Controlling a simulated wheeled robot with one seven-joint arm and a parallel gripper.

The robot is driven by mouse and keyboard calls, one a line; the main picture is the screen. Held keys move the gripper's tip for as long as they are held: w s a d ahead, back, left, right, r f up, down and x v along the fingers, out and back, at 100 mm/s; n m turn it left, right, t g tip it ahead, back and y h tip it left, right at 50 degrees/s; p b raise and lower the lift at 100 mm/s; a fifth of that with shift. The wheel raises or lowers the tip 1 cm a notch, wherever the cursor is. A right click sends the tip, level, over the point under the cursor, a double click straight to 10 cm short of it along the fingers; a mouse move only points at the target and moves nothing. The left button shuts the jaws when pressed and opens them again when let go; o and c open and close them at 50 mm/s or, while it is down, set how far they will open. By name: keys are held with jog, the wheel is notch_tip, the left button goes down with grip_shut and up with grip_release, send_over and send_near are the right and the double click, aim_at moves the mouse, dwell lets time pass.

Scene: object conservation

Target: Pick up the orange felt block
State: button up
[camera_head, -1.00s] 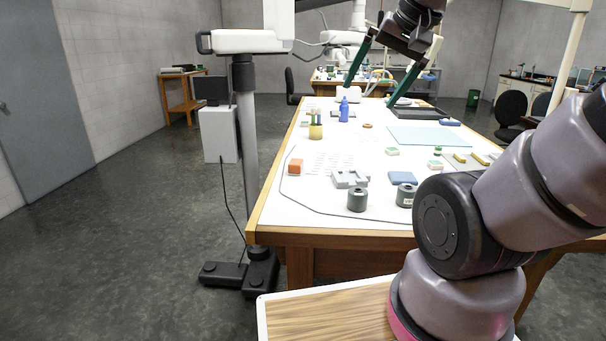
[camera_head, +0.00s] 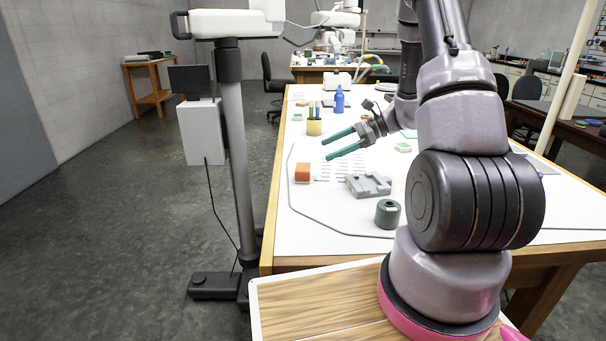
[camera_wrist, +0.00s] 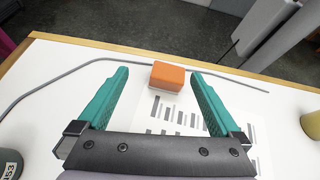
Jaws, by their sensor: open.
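The orange felt block (camera_head: 302,172) sits on the white table at the left, inside the grey cable line. My gripper (camera_head: 333,145) is open and empty, with its two green fingers pointing left, above the table and to the right of and beyond the block in the head view. In the wrist view the block (camera_wrist: 167,76) shows ahead, between the directions of the two fingertips (camera_wrist: 157,74), slightly past them. The block is not touched by either finger, as far as I can see.
A grey bracket (camera_head: 368,185) and a dark green cylinder (camera_head: 387,213) stand right of the block. A yellow pen cup (camera_head: 314,127) and a blue bottle (camera_head: 339,99) stand farther back. A printed sheet (camera_wrist: 180,118) lies under the fingers. The grey cable (camera_wrist: 60,76) runs near the table edge.

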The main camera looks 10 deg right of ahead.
jog(key=m+t, duration=0.1)
jog(key=m, duration=0.1)
send_near(310, 167)
jog(key=shift+w+a+f, duration=0.4)
jog(key=shift+a+f, duration=0.25)
jog(key=shift+f, duration=0.1)
jog(key=x, duration=0.4)
jog(key=shift+w+a+f, duration=0.1)
jog(key=shift+a+f, duration=0.05)
jog(key=shift+a, duration=0.15)
jog(key=shift+r+x, duration=0.15)
jog(key=shift+x, duration=1.3)
jog(key=shift+r+x, duration=0.15)
jog(key=shift+x, duration=1.3)
jog(key=shift+a, duration=0.15)
jog(key=c, duration=1.1)
jog(key=shift+r, duration=0.1)
